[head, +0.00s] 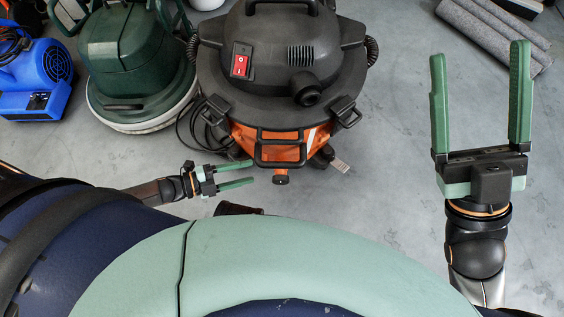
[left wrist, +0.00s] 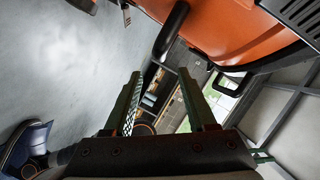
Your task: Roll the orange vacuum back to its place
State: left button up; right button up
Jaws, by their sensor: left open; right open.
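The orange vacuum (head: 271,50) stands upright in the top middle of the head view, with a black lid, a red switch and an orange drum. A black handle frame (head: 282,161) is on its near side. My left gripper (head: 251,172) is open and empty, low in front of the drum and just left of the handle frame. In the left wrist view, the orange drum (left wrist: 215,25) and a curved black bar (left wrist: 172,32) lie beyond the open fingers (left wrist: 160,72). No contact shows. My right gripper (head: 479,52) is open and empty, over bare floor at right.
A dark green machine (head: 118,58) on a pale round base stands left of the vacuum. A blue blower (head: 45,72) is at far left. Grey rolls (head: 492,38) lie at top right. A black cord lies beside the vacuum. Floor between vacuum and right gripper is clear.

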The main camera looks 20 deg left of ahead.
aim_at(270, 167)
pick_arm(q)
jog(key=b+x, duration=0.2)
jog(key=x, duration=0.8)
jog(key=shift+w+d+f+b, duration=0.15)
jog(key=shift+d+b, duration=0.05)
jog(key=shift+b, duration=0.1)
grip_shut()
dwell(0.9)
